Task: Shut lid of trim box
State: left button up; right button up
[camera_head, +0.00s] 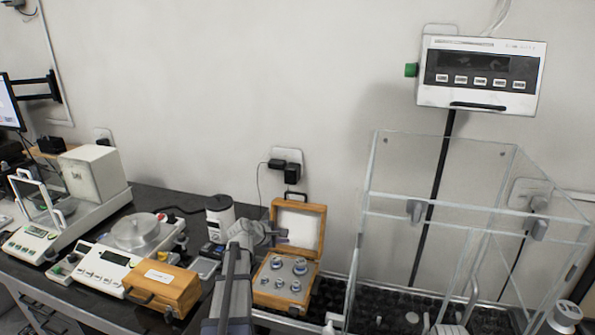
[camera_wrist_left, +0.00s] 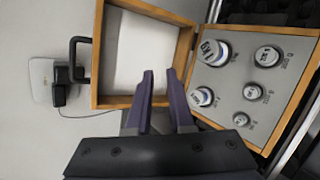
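In the left wrist view the lid (camera_wrist_left: 97,62) is at upper left and the weight insert (camera_wrist_left: 228,82) at right. My left gripper (camera_head: 281,236) is at the lid's left side; its dark fingers (camera_wrist_left: 160,73) are apart with nothing between them, near the lid's hinge edge. My right gripper is not in view.
A closed wooden box (camera_head: 178,291) and a balance with a round metal pan (camera_head: 136,233) are to the left. A clear glass enclosure (camera_head: 366,215) stands to the right. A wall socket with a black plug (camera_head: 292,172) is behind the lid.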

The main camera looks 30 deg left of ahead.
pick_arm(q)
jog(key=w+a+r+m+p, duration=0.1)
jog(key=w+r+m+p, duration=0.2)
jog(key=w+a+r+m+g+y+p, duration=0.1)
jog(key=w+r+m+p, duration=0.2)
jog(key=m+p, duration=0.1)
jog(key=w+a+r+m+g+p, duration=0.1)
jog(key=w+r+m+p, duration=0.2)
jog(key=r, duration=0.1)
jog(key=shift+w+m, duration=0.1)
jog(key=shift+m, duration=0.3)
grip_shut()
jog(key=w+a+r+m+g+y+p, duration=0.1)
jog(key=w+r+m+p, duration=0.5)
jog(key=m+p, duration=0.2)
jog(key=shift+w+a+m+g+y, duration=0.3)
jog(key=shift+m, duration=0.3)
